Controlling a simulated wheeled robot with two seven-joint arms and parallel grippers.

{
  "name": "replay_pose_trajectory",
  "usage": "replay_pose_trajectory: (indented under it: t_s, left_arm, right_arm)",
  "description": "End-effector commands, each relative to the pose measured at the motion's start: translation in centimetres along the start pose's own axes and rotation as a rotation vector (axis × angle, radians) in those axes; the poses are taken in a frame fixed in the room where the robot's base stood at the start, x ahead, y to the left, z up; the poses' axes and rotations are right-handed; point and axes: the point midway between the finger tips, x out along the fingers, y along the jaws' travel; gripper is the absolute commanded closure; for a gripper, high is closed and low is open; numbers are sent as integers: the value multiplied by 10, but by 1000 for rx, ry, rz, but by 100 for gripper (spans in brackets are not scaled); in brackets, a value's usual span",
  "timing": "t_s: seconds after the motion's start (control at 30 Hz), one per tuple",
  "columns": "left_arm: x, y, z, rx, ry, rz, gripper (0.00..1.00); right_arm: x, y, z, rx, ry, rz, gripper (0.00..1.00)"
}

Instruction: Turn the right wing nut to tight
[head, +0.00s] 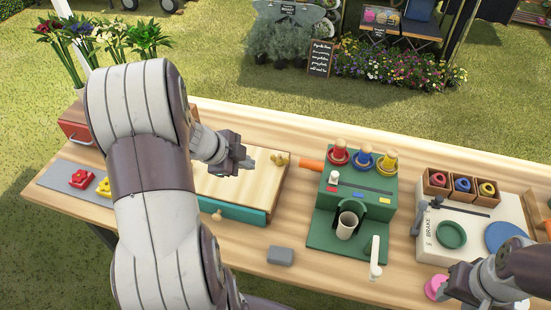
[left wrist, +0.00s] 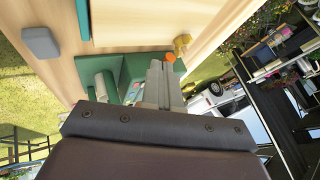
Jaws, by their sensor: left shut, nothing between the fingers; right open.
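A wooden box-like press (head: 262,182) with a teal front stands left of the table's middle. A small brass-yellow wing nut (head: 279,158) sits at its back right corner; it also shows in the left wrist view (left wrist: 182,42). My left gripper (head: 246,163) is shut and empty above the press, a little left of the wing nut and apart from it. Its closed fingers show in the left wrist view (left wrist: 157,75). The left part of the press is hidden behind my left arm. My right gripper (head: 462,290) is open at the lower right, away from the press.
Right of the press stands a green stand (head: 316,225) with coloured knobs and a cup (head: 347,225). An orange handle (head: 310,165) sticks out near the wing nut. A grey block (head: 281,256) lies in front. A grey mat (head: 60,175) with red and yellow pieces lies left.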

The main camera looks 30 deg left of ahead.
Motion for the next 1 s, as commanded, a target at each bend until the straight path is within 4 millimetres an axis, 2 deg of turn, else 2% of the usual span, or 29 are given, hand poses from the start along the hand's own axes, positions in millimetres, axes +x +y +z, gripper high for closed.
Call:
replay_pose_trajectory:
  t_s: [0.1,0.4,0.5,0.6,1.0]
  left_arm:
    - [28,3,2,1,1,5,100]
    - [91,2,1,1,-1,3,100]
    - [94,-17,0,2,-3,0,100]
    - [99,-27,0,1,-2,0,100]
    - [104,-35,1,-1,-3,0,100]
  right_arm:
    - [11,0,1,0,0,0,57]
    - [29,0,4,0,-1,0,57]
    - [21,0,3,0,0,0,57]
    - [20,0,2,0,0,0,57]
    - [20,0,2,0,0,0,57]
